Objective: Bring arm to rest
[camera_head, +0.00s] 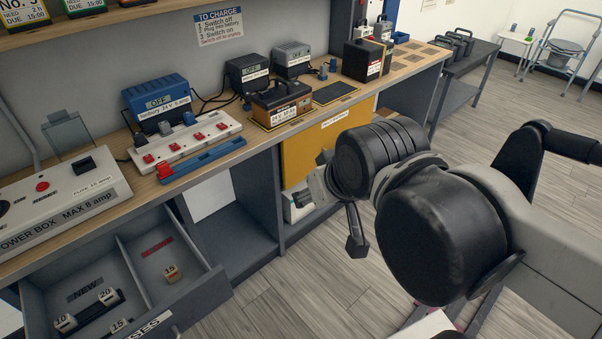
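My arm reaches in from the right side of the head view, with a large black joint and a ribbed black wrist over the floor in front of the bench. My gripper (338,202) is at the arm's far end, in front of the bench's yellow panel. One dark finger part hangs down, and the rest is largely hidden behind the wrist. I cannot see how far apart the fingers are, nor anything held. The gripper looks apart from the bench, though the depth is hard to judge.
The workbench (225,173) carries a power box (60,205), a power strip (185,142), chargers and batteries (281,103). An open drawer (190,262) with several fuses juts out at lower left. A dark side table (462,90) and a commode chair (565,55) stand behind. Floor shows at right.

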